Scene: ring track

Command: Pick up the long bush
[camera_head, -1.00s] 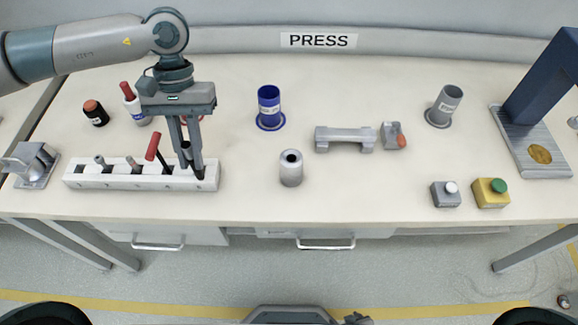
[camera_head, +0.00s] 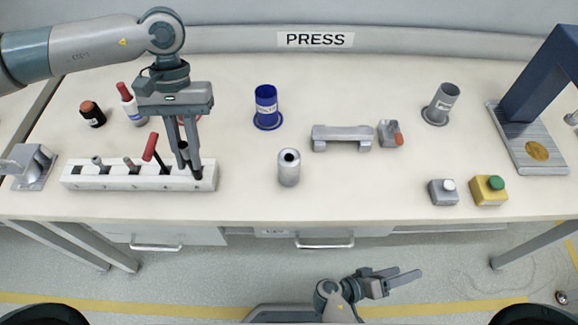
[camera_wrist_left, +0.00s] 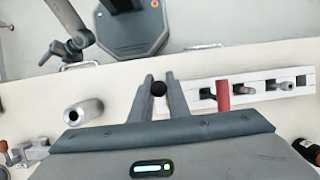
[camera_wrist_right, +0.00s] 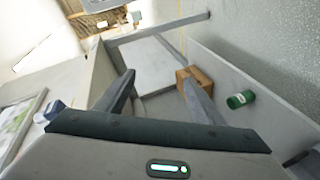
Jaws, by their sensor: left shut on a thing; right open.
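My left gripper (camera_head: 190,168) points down over the right end of a white slotted rack (camera_head: 90,184). It is shut on a slim cylinder with a dark round top (camera_head: 183,149), which I take for the long bush. The left wrist view shows its dark end (camera_wrist_left: 158,89) between the fingers, beside the rack's end. Its lower part is hidden by the fingers and rack, so I cannot tell whether it is clear of the slot. My right gripper (camera_head: 408,276) is open and empty, low in front of the table.
A red-handled tool (camera_head: 150,147) stands in the rack close left of my left gripper, with shorter pieces further left. A grey hollow cylinder (camera_head: 289,168), blue cup (camera_head: 266,108) and grey bracket (camera_head: 341,138) stand to the right. The table's front middle is clear.

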